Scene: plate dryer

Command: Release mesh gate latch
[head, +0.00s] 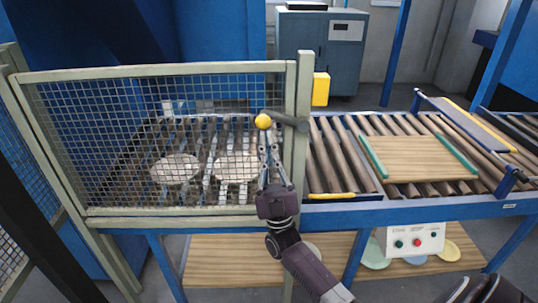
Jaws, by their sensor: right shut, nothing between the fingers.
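The mesh gate (160,71) stands upright at the left in the head view, a pale frame filled with wire mesh. Near the top of its right side is the latch, a dark grey lever (287,119) with a yellow ball knob (263,121) at its left end. The lever lies roughly level across the pale post. My right gripper (268,152) is shut and empty, pointing up with its fingertips just below the knob. Whether the fingertips touch the lever or knob I cannot tell. My left gripper is not in view.
Behind the mesh, two round plates (175,168) lie on rollers. Right of the post, the roller conveyor (335,150) carries a wooden board (418,158) with green edges. A control box (415,240) hangs below, above a wooden shelf with plates. A yellow box (320,89) sits behind the post.

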